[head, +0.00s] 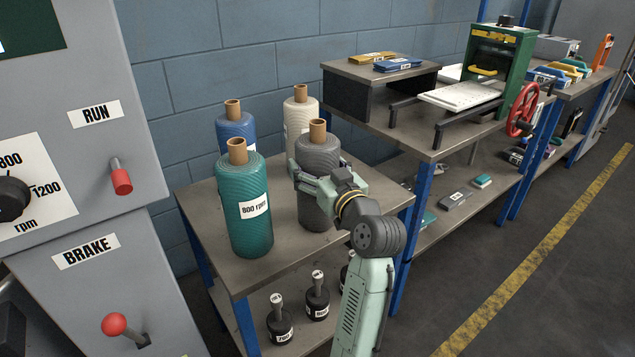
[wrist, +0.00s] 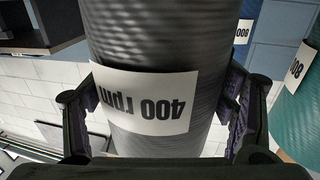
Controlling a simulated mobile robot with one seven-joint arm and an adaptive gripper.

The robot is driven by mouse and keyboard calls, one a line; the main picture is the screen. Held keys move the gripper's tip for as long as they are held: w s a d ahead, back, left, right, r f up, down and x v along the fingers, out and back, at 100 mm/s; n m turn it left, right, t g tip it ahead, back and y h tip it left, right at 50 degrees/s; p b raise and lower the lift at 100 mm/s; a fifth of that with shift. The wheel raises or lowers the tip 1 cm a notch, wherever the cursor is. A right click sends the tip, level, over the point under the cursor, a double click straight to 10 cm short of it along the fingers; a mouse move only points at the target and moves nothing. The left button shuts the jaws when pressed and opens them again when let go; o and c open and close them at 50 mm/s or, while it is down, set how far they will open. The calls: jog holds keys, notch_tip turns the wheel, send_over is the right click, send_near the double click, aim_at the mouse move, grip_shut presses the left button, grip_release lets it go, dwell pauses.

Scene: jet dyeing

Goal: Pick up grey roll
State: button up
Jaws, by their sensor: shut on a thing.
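The grey roll (head: 318,158) stands upright on the small table (head: 278,265), with a brown core sticking out of its top. In the wrist view the grey roll (wrist: 140,50) fills the middle, and its white label reads 400 rpm upside down. My gripper (head: 314,186) is shut around the roll's body from the right. In the wrist view my gripper (wrist: 158,112) has a finger against each side of the roll.
A teal roll (head: 251,215) labelled 800 rpm stands close at the left front. A blue roll (head: 235,130) and a cream roll (head: 299,125) stand behind. A higher bench (head: 430,140) with a green press is at the right. Black weights (head: 318,298) sit on the lower shelf.

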jog(key=c, duration=0.3)
jog(key=shift+r, duration=0.15)
